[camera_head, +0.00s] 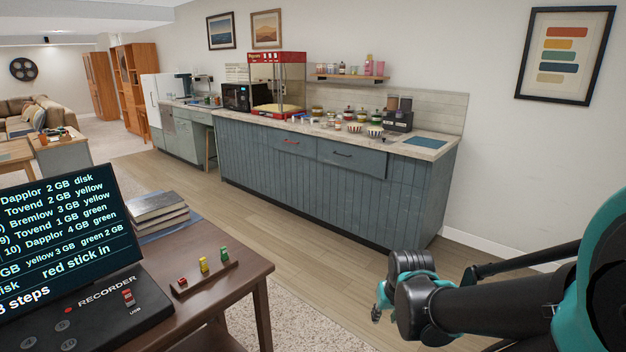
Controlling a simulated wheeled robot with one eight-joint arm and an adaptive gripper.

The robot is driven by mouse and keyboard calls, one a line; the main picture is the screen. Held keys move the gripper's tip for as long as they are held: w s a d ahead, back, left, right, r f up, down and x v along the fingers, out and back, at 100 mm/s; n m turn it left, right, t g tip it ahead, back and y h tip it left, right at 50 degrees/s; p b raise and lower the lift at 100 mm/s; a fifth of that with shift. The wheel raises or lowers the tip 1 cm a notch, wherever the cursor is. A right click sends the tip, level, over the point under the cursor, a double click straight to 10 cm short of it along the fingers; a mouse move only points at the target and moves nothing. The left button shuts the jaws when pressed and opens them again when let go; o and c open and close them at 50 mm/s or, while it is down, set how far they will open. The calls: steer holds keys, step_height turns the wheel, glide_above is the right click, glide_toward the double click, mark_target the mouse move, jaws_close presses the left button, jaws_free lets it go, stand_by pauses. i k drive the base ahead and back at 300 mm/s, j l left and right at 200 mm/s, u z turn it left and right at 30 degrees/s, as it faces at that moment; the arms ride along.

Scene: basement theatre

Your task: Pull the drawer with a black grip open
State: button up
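A long blue-grey counter (300,185) stands across the room, with drawer fronts along its top. The drawer on the right (365,166) has a dark, black-looking grip (342,154). The drawer to its left (265,137) has a red grip (291,141). Both fronts look closed or nearly so; a small gap is hard to judge from here. My gripper (379,300) is at the lower right, in front of the counter and well apart from both grips. Its fingers are small and turned partly away, so their opening is unclear.
A brown table (262,265) at the lower left holds a recorder with a screen (62,235), a stack of books (158,212) and a small rack with coloured sticks (204,279). Bare wooden floor (300,235) lies between table and counter. A popcorn machine (290,80) stands on the countertop.

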mark_target(359, 158)
steer(key=i, duration=2.35)
steer(key=i+z, duration=0.15)
steer(key=i, duration=0.3)
steer(key=i+j+z, duration=0.1)
steer(key=i, duration=0.35)
steer(key=i+j+z, duration=0.15)
steer(key=i, duration=0.35)
steer(key=i+j+z, duration=0.1)
steer(key=i, duration=0.35)
steer(key=j+z, duration=0.2)
steer(key=l, duration=0.1)
